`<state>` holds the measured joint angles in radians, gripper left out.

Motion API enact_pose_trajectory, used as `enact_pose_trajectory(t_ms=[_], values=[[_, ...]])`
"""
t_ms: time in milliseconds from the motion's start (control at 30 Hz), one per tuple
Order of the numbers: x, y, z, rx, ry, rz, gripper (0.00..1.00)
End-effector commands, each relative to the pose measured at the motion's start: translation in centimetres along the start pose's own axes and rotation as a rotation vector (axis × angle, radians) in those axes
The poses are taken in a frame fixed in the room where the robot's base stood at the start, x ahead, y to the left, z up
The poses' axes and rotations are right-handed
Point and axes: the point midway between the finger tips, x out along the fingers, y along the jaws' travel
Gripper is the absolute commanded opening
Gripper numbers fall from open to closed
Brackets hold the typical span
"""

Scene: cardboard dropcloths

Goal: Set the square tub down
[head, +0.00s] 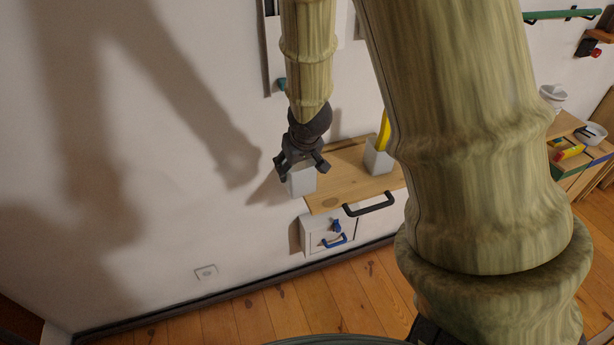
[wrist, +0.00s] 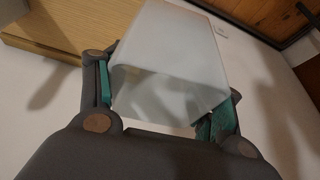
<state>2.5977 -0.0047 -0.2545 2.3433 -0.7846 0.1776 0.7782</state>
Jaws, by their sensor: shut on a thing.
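The square tub (head: 302,180) is pale grey-white and hangs in my gripper (head: 303,163) at the left end of a wooden wall shelf (head: 330,202). In the wrist view the tub (wrist: 175,65) fills the space between the two fingers of my gripper (wrist: 165,115), with teal pads against its sides. My gripper is shut on it. The wooden shelf (wrist: 52,30) shows at the upper left of the wrist view. I cannot tell whether the tub touches the shelf.
A similar pale container (head: 378,158) with a yellow thing (head: 384,130) in it stands on the shelf to the right. A black handle (head: 369,204) is on the shelf's front. A white wall box (head: 328,235) with a blue handle is below. The middle of the shelf looks clear.

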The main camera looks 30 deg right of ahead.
Motion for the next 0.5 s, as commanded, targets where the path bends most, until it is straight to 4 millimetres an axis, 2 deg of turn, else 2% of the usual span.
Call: enact_pose_trajectory(t_ms=[33,100,267,367,500], values=[[0.4,1.5,1.1,0.022,-0.001,0.001,0.12],[0.1,3.1,2.1,0.04,-0.006,0.003,0.12],[-0.3,5.1,3.6,0.067,-0.014,0.005,0.12],[-0.3,5.5,3.4,0.07,-0.017,0.005,0.12],[0.6,5.8,1.4,0.07,-0.017,0.005,0.12]])
